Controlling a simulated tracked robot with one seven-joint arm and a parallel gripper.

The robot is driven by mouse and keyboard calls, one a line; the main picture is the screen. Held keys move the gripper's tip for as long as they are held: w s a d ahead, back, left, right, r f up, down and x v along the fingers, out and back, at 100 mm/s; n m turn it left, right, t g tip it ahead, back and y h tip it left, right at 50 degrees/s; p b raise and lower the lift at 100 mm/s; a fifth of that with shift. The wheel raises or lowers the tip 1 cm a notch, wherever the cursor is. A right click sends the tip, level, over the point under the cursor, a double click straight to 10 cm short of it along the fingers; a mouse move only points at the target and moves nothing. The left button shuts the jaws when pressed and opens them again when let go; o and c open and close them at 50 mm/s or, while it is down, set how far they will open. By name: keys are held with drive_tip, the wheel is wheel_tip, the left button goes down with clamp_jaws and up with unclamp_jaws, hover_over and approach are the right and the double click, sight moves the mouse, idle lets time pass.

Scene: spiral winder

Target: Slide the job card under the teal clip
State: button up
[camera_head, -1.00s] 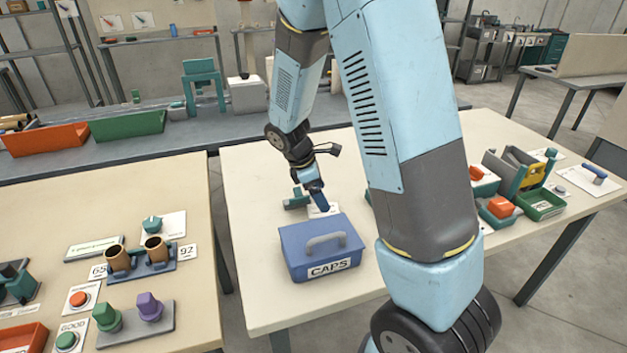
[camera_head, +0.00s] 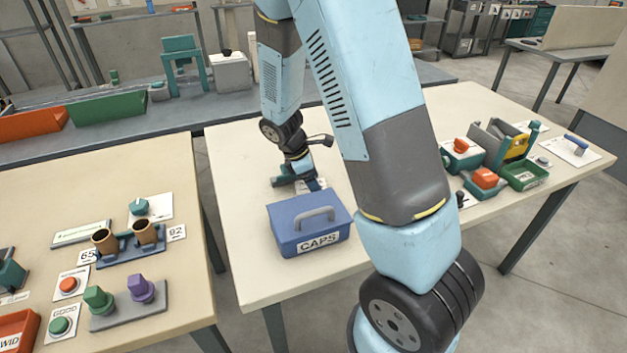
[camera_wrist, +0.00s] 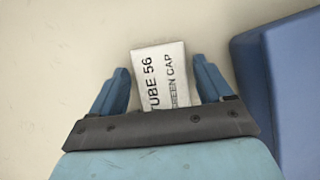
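The job card (camera_wrist: 160,80) is white and reads TUBE 56 and GREEN CAP in the wrist view. It lies flat on the tabletop between the two blue fingers of my gripper (camera_wrist: 160,74). The fingers are apart, with a visible gap beside the card at the right finger. In the head view my gripper (camera_head: 307,183) is low over the table, just behind the blue box, and mostly covers the card.
The blue CAPS box (camera_head: 290,235) stands close in front of my gripper; its side also fills the right of the wrist view (camera_wrist: 285,85). Teal and green holders (camera_head: 495,165) stand at the table's right. The tabletop left of the clip is clear.

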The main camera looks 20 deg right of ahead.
drive_tip(key=c, duration=0.7)
drive_tip(key=shift+c, duration=0.2)
drive_tip(key=shift+a, duration=0.15)
